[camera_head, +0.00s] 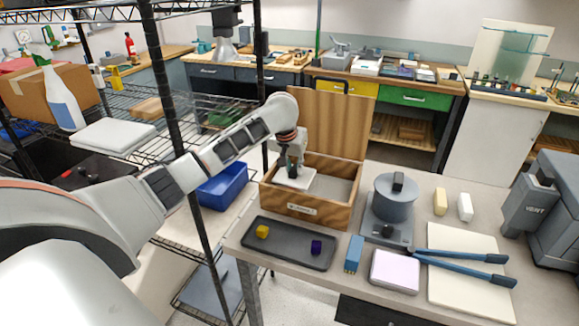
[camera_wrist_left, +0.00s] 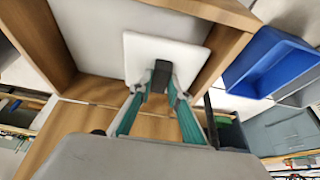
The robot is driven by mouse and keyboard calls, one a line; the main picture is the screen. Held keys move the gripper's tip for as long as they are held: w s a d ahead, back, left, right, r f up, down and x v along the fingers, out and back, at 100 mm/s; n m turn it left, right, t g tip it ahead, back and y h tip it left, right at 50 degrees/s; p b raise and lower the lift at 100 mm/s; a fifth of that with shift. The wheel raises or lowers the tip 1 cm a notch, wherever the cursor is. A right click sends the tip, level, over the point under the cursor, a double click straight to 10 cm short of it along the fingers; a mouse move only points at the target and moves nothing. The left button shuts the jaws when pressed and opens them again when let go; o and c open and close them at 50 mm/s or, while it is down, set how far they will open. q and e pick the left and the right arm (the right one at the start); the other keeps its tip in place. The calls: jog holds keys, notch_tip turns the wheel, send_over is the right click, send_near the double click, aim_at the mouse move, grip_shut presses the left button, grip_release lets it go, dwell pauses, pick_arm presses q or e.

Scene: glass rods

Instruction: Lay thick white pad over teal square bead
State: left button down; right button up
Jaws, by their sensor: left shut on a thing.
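The thick white pad (camera_head: 300,183) is a flat white square at the left part of the open wooden box (camera_head: 322,211). My left gripper (camera_head: 292,168) reaches into the box from above and is shut on the pad. In the left wrist view the pad (camera_wrist_left: 188,56) lies roughly flat against the gripper (camera_wrist_left: 161,76), inside the wooden walls. I cannot tell whether the pad touches the box floor. I see no teal square bead; the pad and gripper hide part of the box floor. My right gripper is not in view.
The box lid (camera_head: 330,120) stands open at the back. In front, a dark tray (camera_head: 285,250) holds a yellow cube (camera_head: 262,231) and a purple cube (camera_head: 316,247). A grey device (camera_head: 394,205) stands to the right. A blue bin (camera_head: 222,186) is on the rack at left.

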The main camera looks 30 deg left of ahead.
pick_arm(q)
jog(key=shift+f, duration=0.45)
jog(key=shift+d+r, duration=0.1)
jog(key=shift+d, duration=0.05)
jog(key=c, duration=1.9)
grip_release()
jog(key=shift+f, duration=0.2)
